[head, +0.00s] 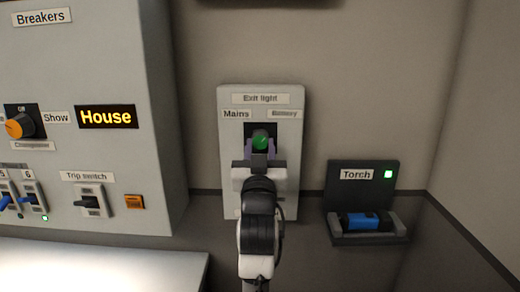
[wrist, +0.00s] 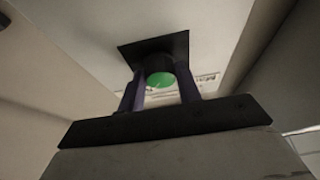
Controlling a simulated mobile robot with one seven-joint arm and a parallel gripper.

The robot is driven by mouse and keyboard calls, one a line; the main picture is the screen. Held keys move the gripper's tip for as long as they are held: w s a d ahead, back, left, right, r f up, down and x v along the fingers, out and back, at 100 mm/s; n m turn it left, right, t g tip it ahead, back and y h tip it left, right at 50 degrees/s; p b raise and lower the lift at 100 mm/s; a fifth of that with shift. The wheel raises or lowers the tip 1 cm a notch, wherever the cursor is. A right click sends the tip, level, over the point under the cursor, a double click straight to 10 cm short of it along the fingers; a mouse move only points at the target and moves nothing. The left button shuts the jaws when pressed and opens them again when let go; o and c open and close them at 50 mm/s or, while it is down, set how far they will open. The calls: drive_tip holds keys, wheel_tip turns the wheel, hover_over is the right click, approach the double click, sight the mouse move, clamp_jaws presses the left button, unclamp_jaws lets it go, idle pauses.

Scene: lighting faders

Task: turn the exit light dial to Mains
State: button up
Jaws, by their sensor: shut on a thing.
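The exit light dial (head: 260,142) is a round green-faced knob on a black square plate, in the middle of a pale wall box (head: 290,190). Above it are the labels "Exit light" (head: 261,98), "Mains" (head: 236,114) on the left and "Battery" (head: 284,114) on the right. My gripper (head: 260,150) is at the dial, with one purple finger on each side, shut on it. The wrist view shows the green knob (wrist: 160,79) between the two fingers (wrist: 160,90). Which label the dial points to cannot be made out. My arm hides the lower middle of the box.
A grey breaker cabinet (head: 160,130) with a "House" display (head: 106,116), an orange dial (head: 19,126) and a trip switch (head: 90,201) stands at the left. A blue torch (head: 363,221) lies in a dark holder (head: 398,226) at the right. The wall beside the box is clear.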

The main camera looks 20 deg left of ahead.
drive_tip(key=shift+d+n, duration=0.1)
drive_tip(key=shift+n, duration=0.3)
drive_tip(key=n+y, duration=0.1)
drive_tip(key=n, duration=0.1)
drive_tip(key=n+g+y, duration=0.1)
drive_tip(key=n, duration=0.1)
drive_tip(key=shift+w+d, duration=0.1)
drive_tip(key=shift+d, duration=0.1)
drive_tip(key=n+g+y, duration=0.1)
drive_tip(key=n, duration=0.2)
drive_tip(key=n+g+y, duration=0.1)
drive_tip(key=n+g, duration=0.1)
drive_tip(key=n, duration=0.2)
drive_tip(key=shift+d+r+n+y+b, duration=0.1)
drive_tip(key=shift+d+n+y+b, duration=0.05)
drive_tip(key=shift+n+y+b, duration=0.2)
drive_tip(key=n+g, duration=0.1)
drive_tip(key=n, duration=0.3)
drive_tip(key=n+g+b, duration=0.1)
drive_tip(key=n, duration=0.1)
drive_tip(key=shift+w+d+r+g, duration=0.1)
drive_tip(key=shift+r+g, duration=0.15)
drive_tip(key=shift+g, duration=0.05)
drive_tip(key=shift+r+n+g, duration=0.15)
drive_tip(key=shift+n+g, duration=0.45)
drive_tip(key=shift+n, duration=1.25)
drive_tip(key=o, duration=1)
